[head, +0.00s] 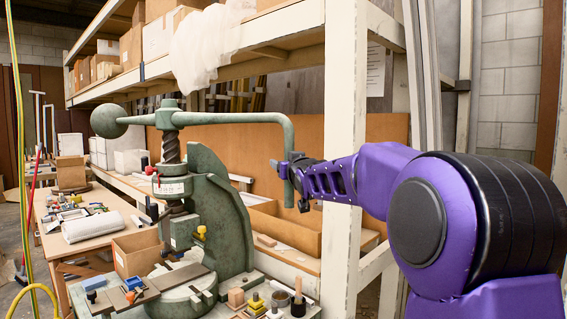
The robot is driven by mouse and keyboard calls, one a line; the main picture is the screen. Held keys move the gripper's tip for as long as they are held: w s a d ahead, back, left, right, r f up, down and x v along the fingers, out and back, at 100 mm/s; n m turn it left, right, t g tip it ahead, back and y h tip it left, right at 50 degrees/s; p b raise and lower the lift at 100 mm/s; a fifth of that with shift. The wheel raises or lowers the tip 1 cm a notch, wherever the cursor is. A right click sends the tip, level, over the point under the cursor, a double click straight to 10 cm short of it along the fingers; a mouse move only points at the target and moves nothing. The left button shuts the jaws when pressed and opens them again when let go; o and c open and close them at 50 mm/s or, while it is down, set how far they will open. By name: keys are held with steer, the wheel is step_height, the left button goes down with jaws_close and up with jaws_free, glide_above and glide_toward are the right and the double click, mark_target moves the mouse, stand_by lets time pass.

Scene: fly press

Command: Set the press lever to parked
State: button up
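The green fly press (222,205) stands on the bench, with a threaded screw and a round base. Its press lever (235,119) is a long bar across the top. A ball weight (108,121) is at the left end, and the right end bends down into a vertical handle. My gripper (291,181) is at the lower part of that handle, with a finger showing on either side of it. The handle appears to be between the fingers. Whether they press on it is too small to tell. My purple arm reaches in from the right.
A cream shelf post (343,150) stands right behind my gripper and forearm. Small blocks and a dark brush pot (298,305) sit at the front of the bench. A cardboard box (136,252) is left of the press. A loaded shelf runs above and behind.

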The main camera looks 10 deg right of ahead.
jaws_close()
stand_by(1.4)
